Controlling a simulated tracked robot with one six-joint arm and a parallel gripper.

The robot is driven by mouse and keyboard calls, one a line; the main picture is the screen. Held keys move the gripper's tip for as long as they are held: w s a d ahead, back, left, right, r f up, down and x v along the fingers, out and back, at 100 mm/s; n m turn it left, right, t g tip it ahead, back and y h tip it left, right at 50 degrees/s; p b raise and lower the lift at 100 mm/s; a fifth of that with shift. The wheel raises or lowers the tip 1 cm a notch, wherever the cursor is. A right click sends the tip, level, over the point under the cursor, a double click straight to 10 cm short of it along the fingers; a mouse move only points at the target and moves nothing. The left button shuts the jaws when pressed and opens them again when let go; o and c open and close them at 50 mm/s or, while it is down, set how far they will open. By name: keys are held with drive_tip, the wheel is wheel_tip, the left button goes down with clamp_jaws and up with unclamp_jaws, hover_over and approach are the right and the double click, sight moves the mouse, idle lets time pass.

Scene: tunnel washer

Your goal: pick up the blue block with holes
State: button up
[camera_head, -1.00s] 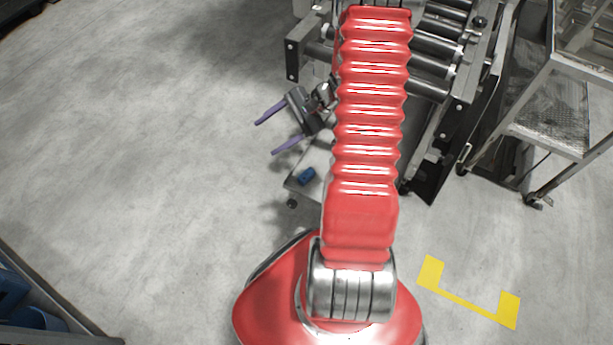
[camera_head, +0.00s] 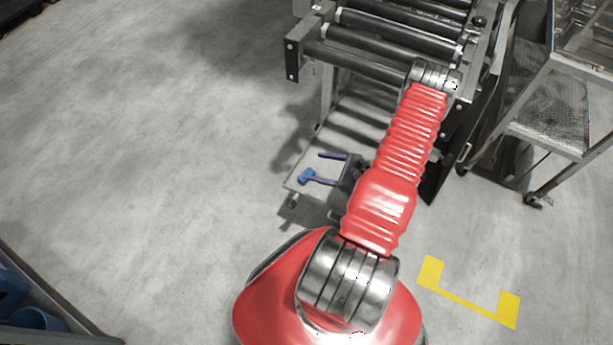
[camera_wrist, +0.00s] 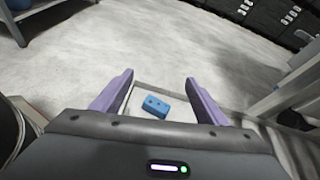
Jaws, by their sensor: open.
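The blue block with holes (camera_head: 307,176) lies near the left corner of a low grey shelf (camera_head: 335,125) under the roller conveyor. It also shows in the wrist view (camera_wrist: 156,106), where a few dark holes mark its faces. My gripper (camera_head: 322,168) has two purple fingers spread apart and points left toward the block. In the wrist view my gripper (camera_wrist: 158,82) is open and empty, with the block seen between the two fingers. One fingertip appears close to the block in the head view; I cannot tell whether they touch.
The roller conveyor (camera_head: 385,45) stands above the shelf, behind my gripper. A metal rack cart (camera_head: 545,110) is at the right. A yellow floor marking (camera_head: 470,300) lies at lower right. The floor to the left is clear. Blue bins (camera_head: 35,318) sit at the lower left corner.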

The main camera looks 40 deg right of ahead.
drive_tip(key=s+f+m+h, duration=0.1)
drive_tip(key=s+f, duration=0.1)
drive_tip(key=f, duration=0.1)
drive_tip(key=s+f+m+h, duration=0.1)
drive_tip(key=s+f+m, duration=0.1)
drive_tip(key=f, duration=0.2)
drive_tip(key=s+d+f+m+h, duration=0.1)
drive_tip(key=s+f+m, duration=0.1)
drive_tip(key=f, duration=0.2)
drive_tip(key=shift+s+t+h, duration=0.3)
drive_tip(key=shift+t+h, duration=0.1)
drive_tip(key=shift+w, duration=0.1)
approach(303, 179)
drive_tip(key=shift+w+d+f, duration=0.6)
drive_tip(key=shift+w+f, duration=0.2)
drive_tip(key=shift+w, duration=0.05)
drive_tip(key=shift+w+d+f, duration=0.55)
drive_tip(key=shift+w+f, duration=0.3)
drive_tip(key=shift+w, duration=0.1)
drive_tip(key=shift+x, duration=2.5)
drive_tip(key=shift+r, duration=0.1)
drive_tip(key=shift+c, duration=0.2)
drive_tip(key=c, duration=0.8)
